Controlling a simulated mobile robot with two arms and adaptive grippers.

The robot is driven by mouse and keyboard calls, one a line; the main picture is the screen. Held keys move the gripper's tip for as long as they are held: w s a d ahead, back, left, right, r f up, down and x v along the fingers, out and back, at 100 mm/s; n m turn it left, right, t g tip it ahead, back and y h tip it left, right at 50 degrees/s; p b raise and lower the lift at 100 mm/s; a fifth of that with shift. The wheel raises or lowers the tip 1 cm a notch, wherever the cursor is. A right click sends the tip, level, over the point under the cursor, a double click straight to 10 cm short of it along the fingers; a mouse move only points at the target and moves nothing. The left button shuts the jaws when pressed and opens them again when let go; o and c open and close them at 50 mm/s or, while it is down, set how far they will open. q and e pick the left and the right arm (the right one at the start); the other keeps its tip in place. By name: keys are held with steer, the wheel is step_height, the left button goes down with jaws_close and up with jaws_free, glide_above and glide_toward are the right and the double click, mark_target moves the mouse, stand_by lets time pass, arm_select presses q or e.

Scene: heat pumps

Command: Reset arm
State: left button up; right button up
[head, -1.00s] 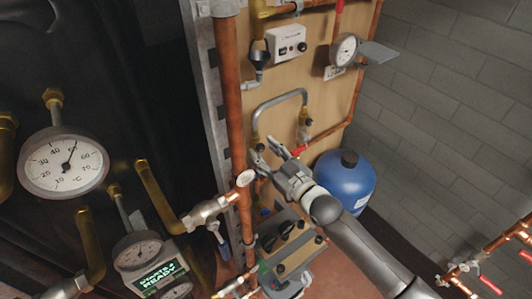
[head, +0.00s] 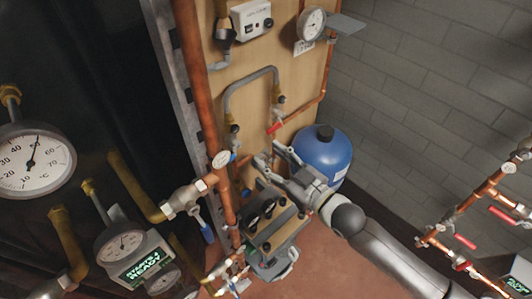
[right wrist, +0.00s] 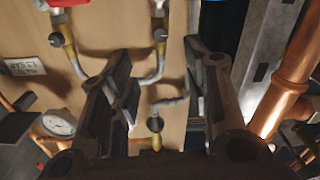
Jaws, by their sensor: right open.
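My right gripper (head: 268,157) reaches in from the lower right in the head view. Its fingers are spread and empty in front of the wooden panel (head: 290,72), just below the grey U-shaped pipe (head: 252,77). In the right wrist view the two dark fingers of the right gripper (right wrist: 165,75) stand apart, with the panel and pipe fittings behind them. No object lies between the fingers. I cannot tell whether a finger touches the pipework. My left gripper is not in view.
A blue tank (head: 323,158) stands close behind my right gripper. A copper pipe (head: 195,90) rises left of it, and a grey pump unit (head: 272,232) sits below. Gauges (head: 30,160) and a display (head: 147,264) are at the left. Red-handled valves (head: 464,242) are at the right. Floor at the lower middle is clear.

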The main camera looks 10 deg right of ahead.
stand_by(0.4)
steer(key=d+f+m+g+h+b, duration=0.1)
steer(key=d+f+m+h+b, duration=0.2)
steer(key=f, duration=0.9)
steer(key=d+f+g+h, duration=0.15)
steer(key=d+f, duration=0.35)
steer(key=f, duration=0.6)
steer(key=s+d+f+m+g+h+b, duration=0.1)
steer(key=s+d+f+h, duration=0.2)
steer(key=f, duration=0.6)
steer(key=s+d+f+m+g+h+b, duration=0.15)
steer(key=s+f, duration=0.25)
steer(key=f, duration=0.4)
steer(key=s+d+f+g+b, duration=0.2)
steer(key=s+d+f+g, duration=0.15)
steer(key=s+f, duration=1)
steer(key=s+f+g, duration=0.1)
steer(key=s+f, duration=0.2)
steer(key=s, duration=0.4)
steer(key=s+f+m+g+h+b, duration=0.1)
steer(key=s+f, duration=0.3)
steer(key=s, duration=0.4)
steer(key=s+f+g+b, duration=0.1)
steer(key=s+f+g, duration=0.2)
steer(key=s, duration=0.4)
steer(key=shift+s+a+f+h, duration=0.2)
steer(key=shift+f+h, duration=0.1)
steer(key=shift+f, duration=0.2)
